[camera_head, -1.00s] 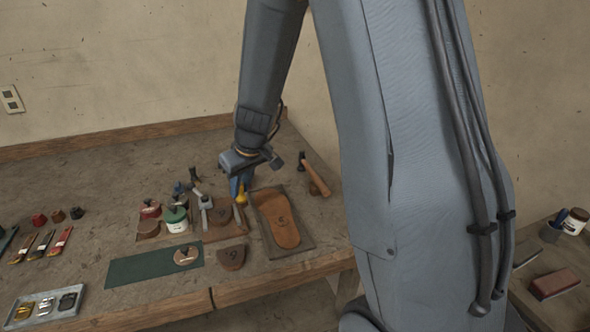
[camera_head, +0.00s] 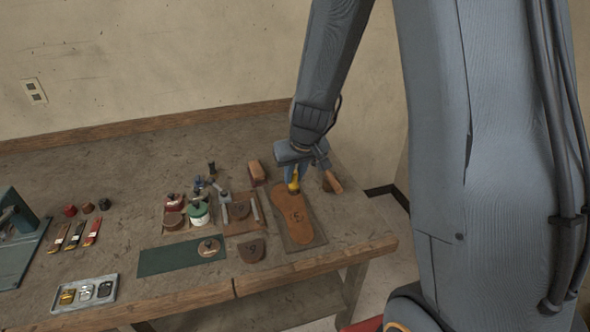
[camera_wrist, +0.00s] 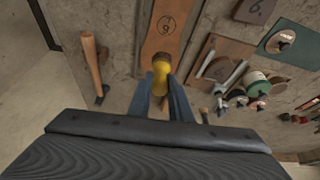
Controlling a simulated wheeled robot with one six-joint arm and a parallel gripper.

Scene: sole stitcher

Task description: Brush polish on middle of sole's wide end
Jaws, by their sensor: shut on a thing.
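The tan leather sole (camera_head: 291,215), marked with a number, lies on a dark mat (camera_head: 318,237) near the table's right end. It also shows at the top of the wrist view (camera_wrist: 168,28). My gripper (camera_head: 291,173) is shut on a yellow-handled brush (camera_head: 294,186) above the sole's far end. In the wrist view the yellow handle (camera_wrist: 161,66) stands between the fingertips and overlaps the sole's near edge there. A white jar with a green lid (camera_head: 199,214) stands left of the sole.
A hammer (camera_wrist: 92,62) lies just beside the sole, on the right in the head view. A brown block (camera_head: 256,172) stands behind. Hand tools (camera_head: 240,211), a green mat (camera_head: 160,260) and a metal tray (camera_head: 84,293) lie to the left.

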